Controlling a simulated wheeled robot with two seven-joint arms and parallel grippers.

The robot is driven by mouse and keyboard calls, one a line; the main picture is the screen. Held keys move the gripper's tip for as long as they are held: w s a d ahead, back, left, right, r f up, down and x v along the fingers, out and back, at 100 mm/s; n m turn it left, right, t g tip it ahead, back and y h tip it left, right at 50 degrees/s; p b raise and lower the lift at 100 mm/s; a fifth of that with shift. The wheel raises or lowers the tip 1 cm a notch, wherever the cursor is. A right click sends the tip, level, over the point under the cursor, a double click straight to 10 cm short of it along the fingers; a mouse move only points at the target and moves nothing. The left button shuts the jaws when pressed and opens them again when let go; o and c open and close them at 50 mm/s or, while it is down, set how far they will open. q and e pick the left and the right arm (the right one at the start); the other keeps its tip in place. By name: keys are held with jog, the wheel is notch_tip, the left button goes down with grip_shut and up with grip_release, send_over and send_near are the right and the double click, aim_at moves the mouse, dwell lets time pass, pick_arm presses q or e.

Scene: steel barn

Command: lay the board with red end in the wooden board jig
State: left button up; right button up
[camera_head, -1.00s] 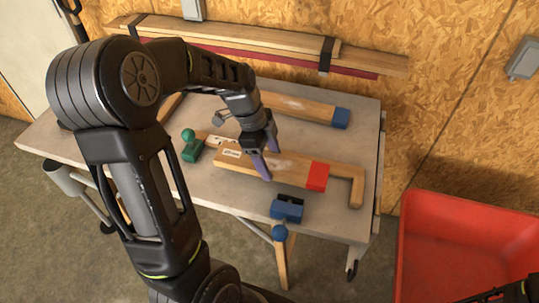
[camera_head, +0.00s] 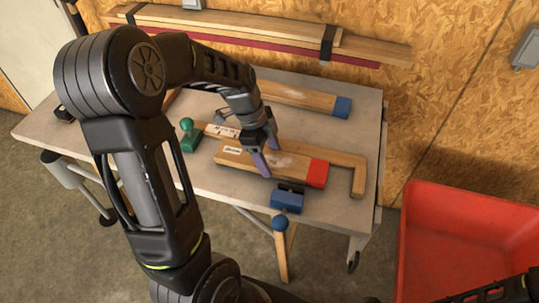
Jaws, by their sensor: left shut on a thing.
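The board with red end (camera_head: 290,163) is pale wood with a white label and a red right end. My left gripper (camera_head: 265,164) is shut across its middle from above. The wooden board jig shows as a rail (camera_head: 340,156) behind the board, with a short stop (camera_head: 358,180) turned forward at its right end. A green-knobbed part (camera_head: 188,137) stands at its left end and a blue clamp (camera_head: 287,199) at the front. The board lies over the space between rail and clamp; whether it touches the bench is unclear. My right gripper is not in view.
The jig is on a grey bench (camera_head: 335,218). A second board with a blue end (camera_head: 342,107) lies at the back. Long planks (camera_head: 230,25) are strapped along the wall behind. A red bin (camera_head: 455,215) stands right of the bench.

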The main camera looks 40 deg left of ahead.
pick_arm(q)
jog(key=shift+f+b, duration=0.4)
jog(key=shift+f, duration=0.05)
jog(key=o, duration=1.9)
jog(key=shift+r, duration=0.1)
jog(key=shift+w, duration=0.1)
jog(key=shift+a+r, duration=0.15)
jog(key=shift+r, duration=0.05)
jog(key=b+v, duration=0.1)
jog(key=v, duration=0.5)
jog(key=shift+s+r, duration=0.25)
jog(key=shift+r, duration=0.35)
